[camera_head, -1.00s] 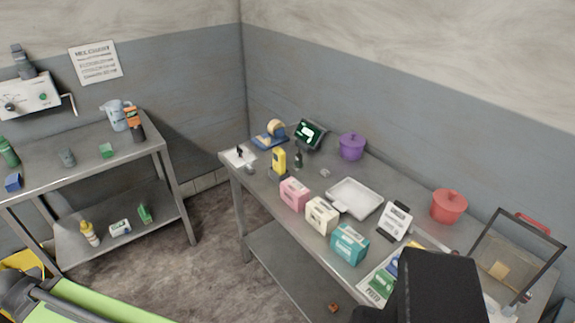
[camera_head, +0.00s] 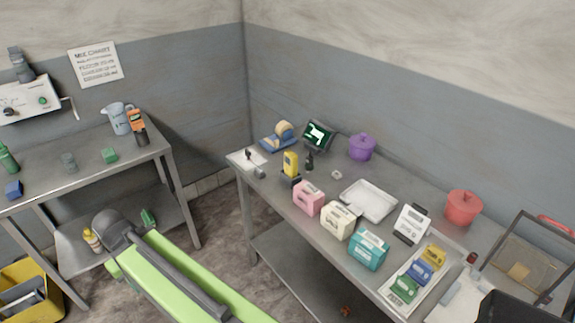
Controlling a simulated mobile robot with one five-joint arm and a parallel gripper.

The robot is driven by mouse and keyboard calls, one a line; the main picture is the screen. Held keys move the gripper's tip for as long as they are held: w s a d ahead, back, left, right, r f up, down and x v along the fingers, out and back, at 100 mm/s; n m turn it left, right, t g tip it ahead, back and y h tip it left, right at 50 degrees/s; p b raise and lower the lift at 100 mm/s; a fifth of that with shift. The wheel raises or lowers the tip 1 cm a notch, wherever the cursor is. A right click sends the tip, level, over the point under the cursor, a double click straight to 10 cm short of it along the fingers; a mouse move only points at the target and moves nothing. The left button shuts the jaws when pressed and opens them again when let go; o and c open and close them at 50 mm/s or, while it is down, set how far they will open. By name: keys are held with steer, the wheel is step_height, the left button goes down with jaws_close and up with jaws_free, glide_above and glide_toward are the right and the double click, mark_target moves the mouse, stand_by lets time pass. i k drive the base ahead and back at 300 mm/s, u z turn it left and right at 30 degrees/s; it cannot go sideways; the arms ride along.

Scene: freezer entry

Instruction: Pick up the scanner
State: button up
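Two handheld devices look like a scanner, and I cannot tell for sure which is meant. A yellow one with a dark screen (camera_head: 290,162) stands upright in a dark cradle near the left end of the right-hand steel table (camera_head: 285,212). An orange and black one (camera_head: 137,121) stands upright near the right end of the left-hand steel table (camera_head: 80,158), beside a blue jug. My lime-green arm link with dark grey parts (camera_head: 185,275) reaches up from the lower edge between the tables. No gripper fingers show, and nothing visible touches either device.
Pink (camera_head: 309,198), cream (camera_head: 340,220) and teal (camera_head: 368,249) boxes line the right table's front edge. A white tray (camera_head: 368,200), purple pot (camera_head: 361,147), red pot (camera_head: 463,207) and display (camera_head: 318,135) stand behind. A yellow bin (camera_head: 38,290) is at lower left. Some floor shows between the tables.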

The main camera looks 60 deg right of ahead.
mark_target(290, 158)
steer(key=i, duration=0.9)
steer(key=z, duration=0.05)
